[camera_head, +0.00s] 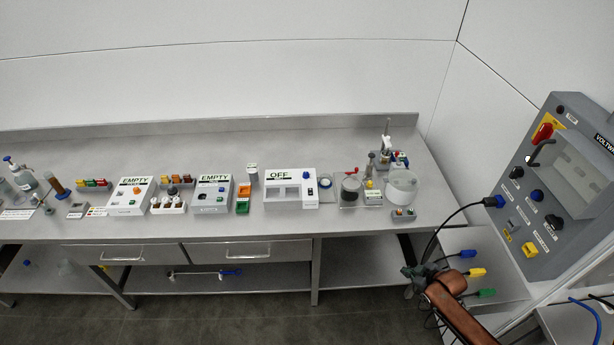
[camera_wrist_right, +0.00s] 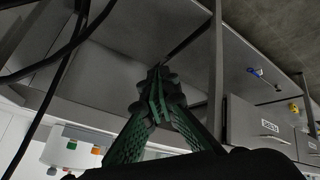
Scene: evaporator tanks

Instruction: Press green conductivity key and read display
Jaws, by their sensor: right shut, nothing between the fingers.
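My right gripper (camera_head: 412,271) hangs in front of the bench's right end, below the bench top. In the right wrist view its green ribbed fingers (camera_wrist_right: 157,90) are closed together with nothing between them. A small grey box (camera_head: 404,215) with tiny coloured buttons sits at the bench's front right edge, above and apart from the gripper. I cannot tell whether one of these is the green conductivity key. A white unit (camera_head: 291,188) labelled OFF has dark windows. No conductivity reading is legible. My left gripper is not in view.
A clear beaker (camera_head: 401,184) stands behind the small box. Two white EMPTY boxes (camera_head: 129,196) (camera_head: 213,194) stand further left. A grey control panel (camera_head: 560,185) rises at right, with a black cable and coloured plugs (camera_head: 477,272) beside my arm. Floor before the bench is clear.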

